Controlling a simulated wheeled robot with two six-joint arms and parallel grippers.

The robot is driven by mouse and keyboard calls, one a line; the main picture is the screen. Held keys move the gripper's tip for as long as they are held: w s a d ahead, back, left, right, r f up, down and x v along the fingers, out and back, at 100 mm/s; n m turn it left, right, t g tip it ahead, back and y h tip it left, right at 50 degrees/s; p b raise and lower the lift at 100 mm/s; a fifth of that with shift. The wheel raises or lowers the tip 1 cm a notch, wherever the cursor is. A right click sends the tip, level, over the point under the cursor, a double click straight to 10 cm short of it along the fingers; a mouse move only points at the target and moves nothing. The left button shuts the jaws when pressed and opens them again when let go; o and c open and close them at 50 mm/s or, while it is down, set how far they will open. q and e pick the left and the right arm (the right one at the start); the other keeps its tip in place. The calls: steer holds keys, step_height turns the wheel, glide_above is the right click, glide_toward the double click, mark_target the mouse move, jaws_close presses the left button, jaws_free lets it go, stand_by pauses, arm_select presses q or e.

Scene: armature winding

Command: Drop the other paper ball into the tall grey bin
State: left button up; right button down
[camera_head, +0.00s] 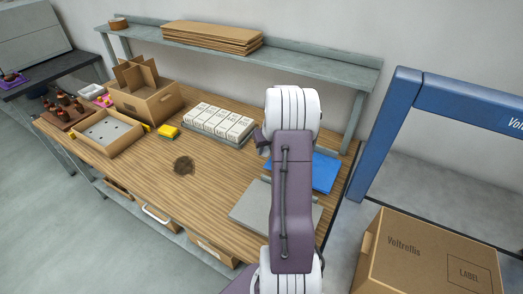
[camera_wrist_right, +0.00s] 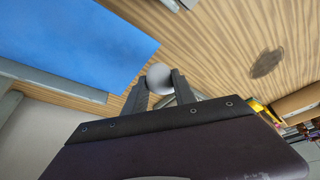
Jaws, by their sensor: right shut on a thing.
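In the right wrist view, my right gripper (camera_wrist_right: 161,84) is shut on a paper ball (camera_wrist_right: 158,76), a small pale grey round thing between the fingertips. The ball is above the wooden bench, near the blue sheet in that view. In the head view my right arm stands over the bench's right part; it hides the ball and most of the gripper. My left gripper is in neither view. I see no tall grey bin.
The bench (camera_head: 140,178) holds a blue sheet (camera_head: 325,172), a grey plate (camera_head: 250,208), a row of white boxes (camera_head: 218,122), a cardboard tray (camera_head: 108,135) and a dark stain (camera_head: 183,165). A shelf (camera_head: 300,62) runs behind. A large carton (camera_head: 425,250) stands right, beside a blue frame (camera_head: 390,120).

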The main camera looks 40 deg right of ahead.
steer(key=w+a+r+n+y, duration=0.1)
steer(key=w+a+r+n, duration=0.15)
steer(key=a, duration=0.75)
steer(key=w+a+r+n+y, duration=0.15)
steer(key=w+a, duration=0.25)
steer(key=a, duration=0.5)
steer(key=s+a+f, duration=0.4)
steer(key=s+a, duration=0.5)
steer(key=a, duration=0.3)
steer(key=shift+a+n+h, duration=0.35)
steer(key=shift+n, duration=0.05)
